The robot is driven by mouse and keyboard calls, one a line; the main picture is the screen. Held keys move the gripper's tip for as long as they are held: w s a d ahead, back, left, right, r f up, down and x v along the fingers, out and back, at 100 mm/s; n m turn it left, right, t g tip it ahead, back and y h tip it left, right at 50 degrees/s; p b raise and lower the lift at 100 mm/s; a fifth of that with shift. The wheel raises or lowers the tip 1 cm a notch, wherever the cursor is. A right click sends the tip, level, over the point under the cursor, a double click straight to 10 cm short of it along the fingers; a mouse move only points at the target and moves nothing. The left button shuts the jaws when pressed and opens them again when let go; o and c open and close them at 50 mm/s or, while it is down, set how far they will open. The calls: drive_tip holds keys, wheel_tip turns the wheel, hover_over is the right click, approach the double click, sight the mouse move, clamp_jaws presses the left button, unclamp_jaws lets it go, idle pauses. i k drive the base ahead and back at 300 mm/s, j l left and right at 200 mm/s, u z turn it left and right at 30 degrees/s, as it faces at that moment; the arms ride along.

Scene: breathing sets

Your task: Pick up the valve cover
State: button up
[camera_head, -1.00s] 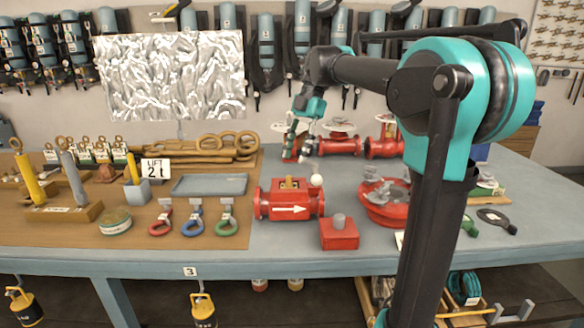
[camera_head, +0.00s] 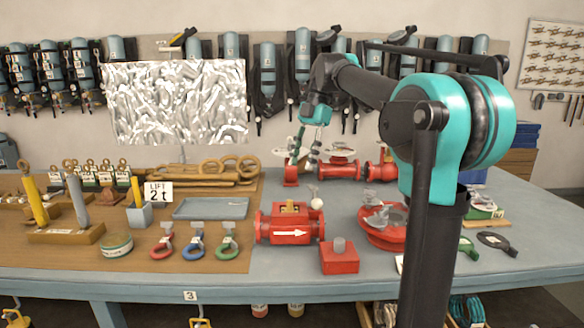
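A red block with a grey stem on top (camera_head: 340,257) stands upright near the table's front edge and may be the valve cover; I cannot tell for sure. Just left of it and behind is a red valve body (camera_head: 288,226) with a white arrow and a brass-coloured part in its top. A round red flanged piece (camera_head: 388,228) with grey parts on it lies to the right, partly hidden by my arm. My gripper (camera_head: 307,152) points down near the back of the table, beside red pipe fittings. Its fingers look apart and nothing shows between them.
Red pipe valves (camera_head: 340,170) with handwheels stand at the back. Bare grey table (camera_head: 265,275) lies in front of the valve body.

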sight(341, 257)
drive_tip(key=k, duration=0.95)
